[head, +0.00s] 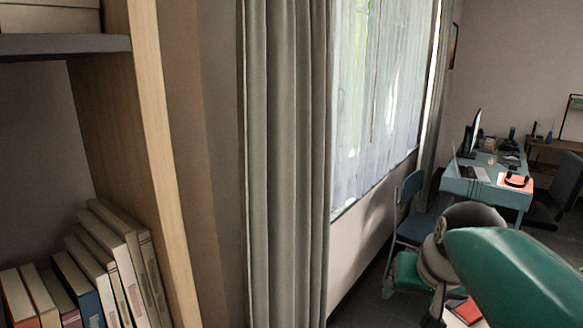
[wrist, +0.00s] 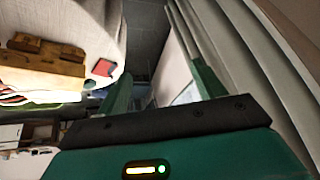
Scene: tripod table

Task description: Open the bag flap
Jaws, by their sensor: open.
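Beyond the fingers are grey floor and a pale wall. My green arm fills the lower right of the head view, and the fingertips cannot be made out there.
A bookshelf (head: 150,130) with several books stands close on the left. A grey curtain (head: 285,150) hangs beside the window. A blue chair (head: 411,205) and a blue desk (head: 487,191) stand at the right. A red flat object (head: 466,311) is low near my arm.

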